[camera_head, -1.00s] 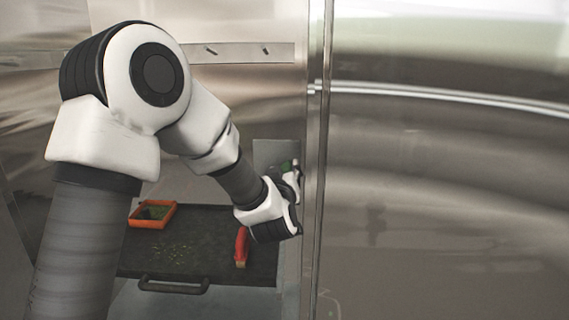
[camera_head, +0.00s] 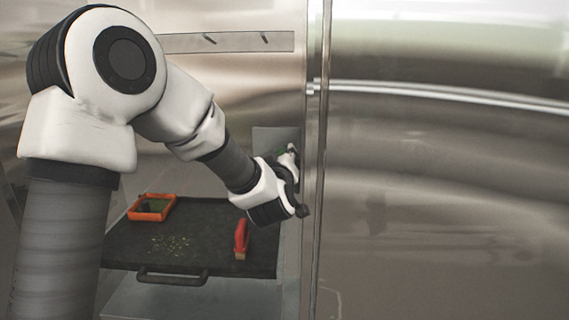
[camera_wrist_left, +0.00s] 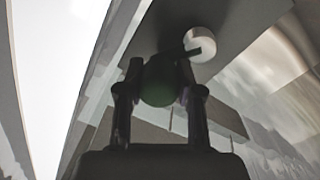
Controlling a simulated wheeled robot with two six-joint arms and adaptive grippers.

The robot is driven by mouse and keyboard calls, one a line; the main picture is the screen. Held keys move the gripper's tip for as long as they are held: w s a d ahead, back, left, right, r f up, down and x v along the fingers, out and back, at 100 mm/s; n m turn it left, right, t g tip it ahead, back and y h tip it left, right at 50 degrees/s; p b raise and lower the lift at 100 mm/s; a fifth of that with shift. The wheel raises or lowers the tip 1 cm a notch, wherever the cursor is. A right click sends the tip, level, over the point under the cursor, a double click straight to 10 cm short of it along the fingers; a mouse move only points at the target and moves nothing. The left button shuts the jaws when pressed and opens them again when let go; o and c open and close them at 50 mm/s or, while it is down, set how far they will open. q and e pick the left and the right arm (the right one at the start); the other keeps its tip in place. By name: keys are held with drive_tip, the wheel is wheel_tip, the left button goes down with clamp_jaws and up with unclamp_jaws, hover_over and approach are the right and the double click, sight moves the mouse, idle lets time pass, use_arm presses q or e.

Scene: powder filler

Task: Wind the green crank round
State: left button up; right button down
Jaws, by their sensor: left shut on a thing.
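The green crank's knob (camera_wrist_left: 160,84) sits between the two fingers of my left gripper (camera_wrist_left: 160,92) in the left wrist view. The fingers are shut on it from both sides. A dark crank arm (camera_wrist_left: 191,54) runs from the knob towards a pale round hub (camera_wrist_left: 201,44) on the grey panel. In the head view only a sliver of green shows on the crank (camera_head: 281,151), close to the steel post. My left gripper (camera_head: 285,154) is there too, partly hidden behind my own wrist. My right gripper is not in view.
A dark tray (camera_head: 205,225) with a front handle (camera_head: 172,277) lies below my left arm. On it are an orange open box (camera_head: 152,208), a red-handled brush (camera_head: 241,239) and scattered granules. A steel post (camera_head: 318,170) stands just right of the gripper.

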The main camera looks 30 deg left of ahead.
use_arm(q)
drive_tip(key=o, duration=0.9)
drive_tip(key=shift+a, duration=0.1)
drive_tip(key=v, duration=1.2)
drive_tip(key=shift+r, duration=0.1)
drive_tip(key=shift+a, duration=0.1)
